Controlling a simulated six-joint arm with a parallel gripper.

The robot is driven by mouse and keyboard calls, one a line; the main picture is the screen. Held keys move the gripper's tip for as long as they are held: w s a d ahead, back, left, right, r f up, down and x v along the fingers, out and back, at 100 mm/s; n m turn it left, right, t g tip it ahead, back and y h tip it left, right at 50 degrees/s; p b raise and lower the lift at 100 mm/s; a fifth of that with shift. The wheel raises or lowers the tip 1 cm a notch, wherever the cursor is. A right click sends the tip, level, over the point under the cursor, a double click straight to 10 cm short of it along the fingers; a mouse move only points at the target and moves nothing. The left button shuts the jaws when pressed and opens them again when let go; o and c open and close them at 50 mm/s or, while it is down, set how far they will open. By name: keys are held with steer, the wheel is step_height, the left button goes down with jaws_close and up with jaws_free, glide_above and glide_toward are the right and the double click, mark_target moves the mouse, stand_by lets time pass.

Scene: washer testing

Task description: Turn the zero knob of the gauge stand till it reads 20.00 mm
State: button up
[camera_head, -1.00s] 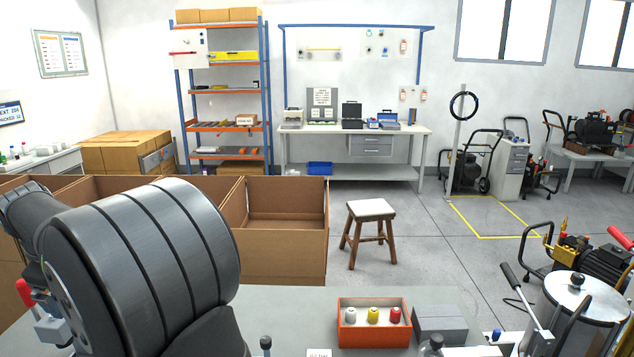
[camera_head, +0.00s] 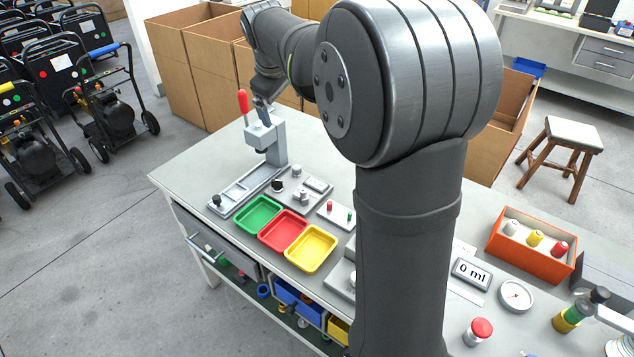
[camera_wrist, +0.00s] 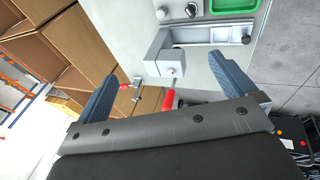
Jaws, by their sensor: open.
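I cannot pick out the gauge stand or its zero knob for certain, and no millimetre reading is legible. A grey stand with a red-handled lever (camera_head: 262,133) rises at the table's far left corner in the head view. Its long base (camera_head: 236,197) carries a shallow tray and a black knob (camera_head: 216,200). My gripper (camera_head: 263,104) is close by the top of this stand. In the wrist view my gripper (camera_wrist: 164,64) is open and empty, its blue fingers spread on both sides of the stand's grey head (camera_wrist: 163,58) and red handle (camera_wrist: 169,99).
Green (camera_head: 258,215), red (camera_head: 284,231) and yellow (camera_head: 311,248) trays sit beside a plate of small parts (camera_head: 300,188). My arm hides the table's middle. Cardboard boxes (camera_head: 207,75) stand behind.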

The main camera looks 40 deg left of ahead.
steer(key=shift+c, duration=0.2)
steer(key=shift+w+f, duration=0.15)
steer(key=shift+f, duration=0.1)
steer(key=c, duration=0.4)
steer(key=w+f+m, duration=0.1)
steer(key=f, duration=0.1)
steer(key=w+f, duration=0.1)
steer(key=f, duration=0.1)
steer(key=w+f+m, duration=0.1)
steer(key=f, duration=0.1)
steer(key=shift+a+m+g+y, duration=0.3)
steer(key=shift+g, duration=0.1)
steer(key=c, duration=0.7)
steer(key=shift+o, duration=0.2)
steer(key=m, duration=0.5)
glide_toward(297, 167)
steer(key=shift+g+y, duration=0.3)
steer(key=shift+y, duration=0.2)
steer(key=x, duration=0.9)
steer(key=shift+w+d, duration=0.2)
steer(key=shift+d, duration=0.2)
steer(key=shift+c, duration=0.4)
steer(key=c, duration=0.9)
